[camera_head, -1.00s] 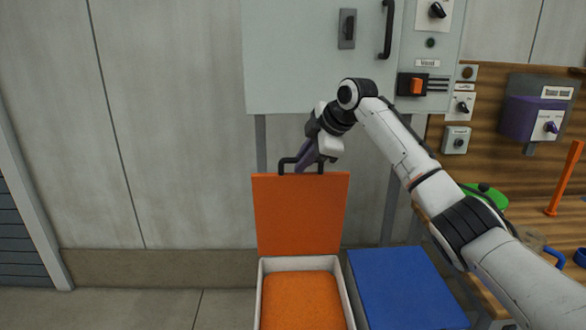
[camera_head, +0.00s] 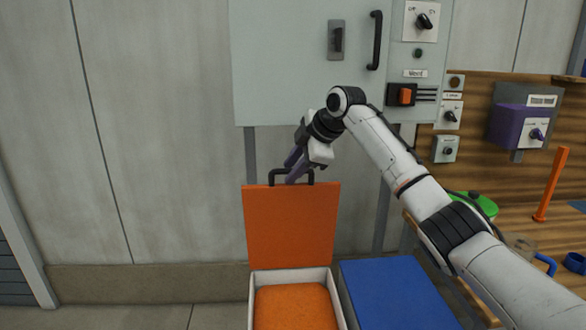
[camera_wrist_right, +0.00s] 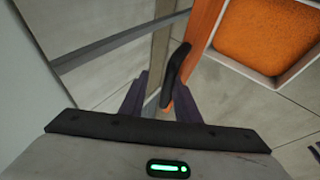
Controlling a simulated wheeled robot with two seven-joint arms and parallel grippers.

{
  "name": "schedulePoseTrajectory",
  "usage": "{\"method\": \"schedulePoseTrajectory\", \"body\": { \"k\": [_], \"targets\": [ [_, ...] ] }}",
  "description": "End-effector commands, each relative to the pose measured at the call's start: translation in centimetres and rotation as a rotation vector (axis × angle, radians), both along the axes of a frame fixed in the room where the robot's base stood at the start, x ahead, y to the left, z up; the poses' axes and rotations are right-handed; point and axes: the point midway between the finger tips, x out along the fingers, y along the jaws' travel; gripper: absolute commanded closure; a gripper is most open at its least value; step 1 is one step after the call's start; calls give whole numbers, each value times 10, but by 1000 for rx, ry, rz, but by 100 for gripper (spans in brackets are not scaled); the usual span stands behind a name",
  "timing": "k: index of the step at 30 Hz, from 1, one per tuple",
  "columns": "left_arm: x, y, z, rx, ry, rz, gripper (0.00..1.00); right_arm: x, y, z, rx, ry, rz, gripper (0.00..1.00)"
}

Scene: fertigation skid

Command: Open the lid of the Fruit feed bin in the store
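A white bin (camera_head: 339,300) holds orange material. Its orange lid (camera_head: 291,225) stands upright at the back, open; no label on it can be read. A black handle (camera_head: 275,178) is on the lid's top edge. My right gripper (camera_head: 291,172) is at this handle with its two dark fingers apart. In the right wrist view, the handle (camera_wrist_right: 176,72) lies between or just beyond the open fingertips (camera_wrist_right: 163,92); whether a finger touches it I cannot tell. My left gripper is not in view.
A blue lid (camera_head: 397,293) lies shut beside the bin on the right. A grey cabinet (camera_head: 285,65) hangs above and behind. A wooden bench (camera_head: 510,205) with a green-lidded item (camera_head: 480,205) and an orange post (camera_head: 551,185) is at right. The floor at left is clear.

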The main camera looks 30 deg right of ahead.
Motion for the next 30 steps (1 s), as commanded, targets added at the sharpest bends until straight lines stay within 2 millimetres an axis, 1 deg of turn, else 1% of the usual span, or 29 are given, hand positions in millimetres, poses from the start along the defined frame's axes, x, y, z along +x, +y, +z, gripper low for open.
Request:
{"method": "schedulePoseTrajectory", "body": {
  "k": [1,2,6,8,15,18,21,25,30],
  "targets": [
    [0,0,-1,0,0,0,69,-1,0,-5,-1,11,0,69],
    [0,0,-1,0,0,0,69,-1,0,-5,-1,11,0,69],
    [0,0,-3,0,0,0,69,-7,-2,2,-1,9,-2,69],
    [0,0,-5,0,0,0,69,-13,-3,10,-2,7,-2,69],
    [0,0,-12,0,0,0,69,-43,-9,50,-3,-1,-1,69],
    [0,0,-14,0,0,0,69,-53,-11,64,-1,-4,-1,69],
    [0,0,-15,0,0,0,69,-61,-12,73,-1,-2,-2,69],
    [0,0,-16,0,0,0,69,-66,-13,80,-2,-2,0,69],
    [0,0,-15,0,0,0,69,-66,-13,81,0,-1,0,69]
  ]
}}
